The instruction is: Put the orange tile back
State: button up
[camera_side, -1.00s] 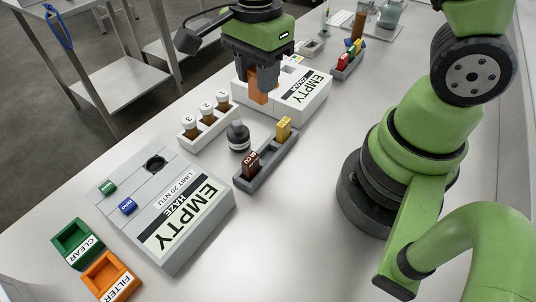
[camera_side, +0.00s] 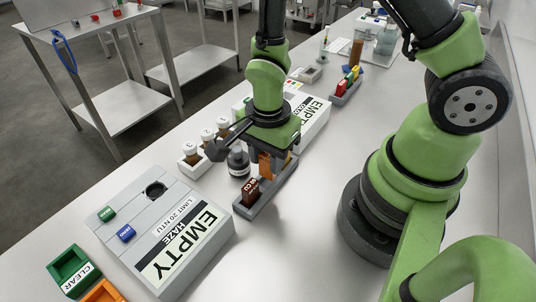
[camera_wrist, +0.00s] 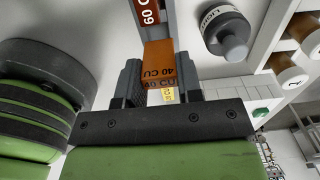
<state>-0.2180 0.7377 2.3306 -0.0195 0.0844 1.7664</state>
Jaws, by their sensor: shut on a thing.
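The orange tile (camera_wrist: 158,62), marked 40 CU, is between the fingers of my gripper (camera_wrist: 160,82), which is shut on it. In the side view the orange tile (camera_side: 265,166) is upright at my gripper (camera_side: 272,158), over the middle of the grey rack (camera_side: 266,198). I cannot tell whether its lower end is inside the slot or just above it. A dark red-brown tile (camera_side: 252,190), marked 60 CU, stands at the near end of the rack. A yellow tile (camera_wrist: 168,95) shows past the orange one in the wrist view; my gripper mostly hides it in the side view.
The HAZE box (camera_side: 165,235) is in front, the COLOR box (camera_side: 312,118) behind. Bench right of the rack is clear.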

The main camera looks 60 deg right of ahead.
jog(key=shift+f, duration=0.15)
jog(key=shift+f, duration=0.35)
jog(key=o, duration=1)
jog(key=shift+c, duration=0.2)
jog(key=shift+r, duration=0.1)
notch_tip(320, 180, up, 13)
notch_tip(320, 180, up, 7)
jog(key=n+t+y, duration=0.1)
jog(key=n+t, duration=0.2)
jog(key=n, duration=0.2)
send_over(268, 155)
jog(key=s+d, duration=0.1)
jog(key=s, duration=0.1)
jog(key=s+d+r+n+t+y, duration=0.1)
jog(key=s+r+n+t, duration=0.3)
jog(key=n, duration=0.5)
jog(key=shift+s+v, duration=0.25)
jog(key=shift+v, duration=1.25)
